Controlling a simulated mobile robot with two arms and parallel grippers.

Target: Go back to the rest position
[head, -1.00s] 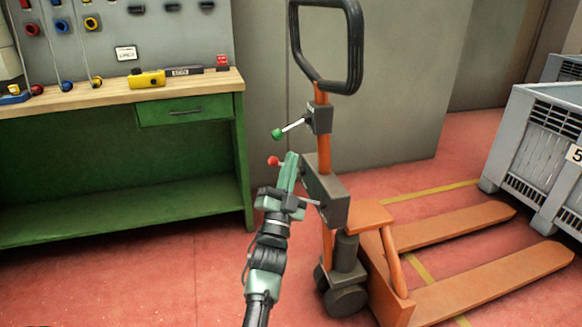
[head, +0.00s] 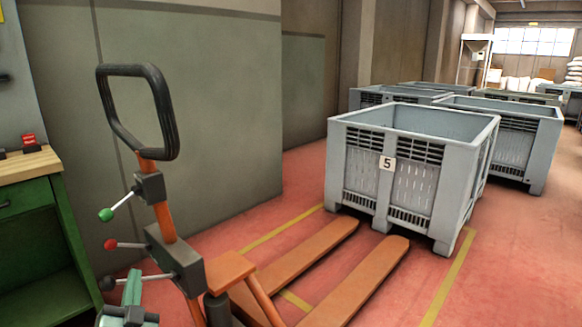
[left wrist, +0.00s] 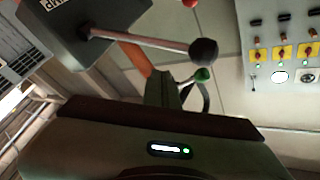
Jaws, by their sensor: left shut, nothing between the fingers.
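My left gripper (head: 132,288) shows at the bottom left of the head view. Its greenish fingers point up and are shut with nothing between them. It is beside the lever block of the orange pallet truck (head: 231,270), in front of the end of the black-knobbed lever (head: 107,283). A green-knobbed lever (head: 106,214) and a red-knobbed lever (head: 110,244) stick out above it. In the left wrist view the black knob (left wrist: 203,52), green knob (left wrist: 203,75) and red knob (left wrist: 190,2) show close by. I cannot tell whether the gripper touches a lever. My right gripper is not in view.
The truck's black handle loop (head: 168,115) rises at the left. Its forks (head: 355,285) point toward grey crate 5 (head: 462,180), with more crates behind. A green workbench (head: 35,235) stands at the left edge. Red floor (head: 510,270) is clear at the right.

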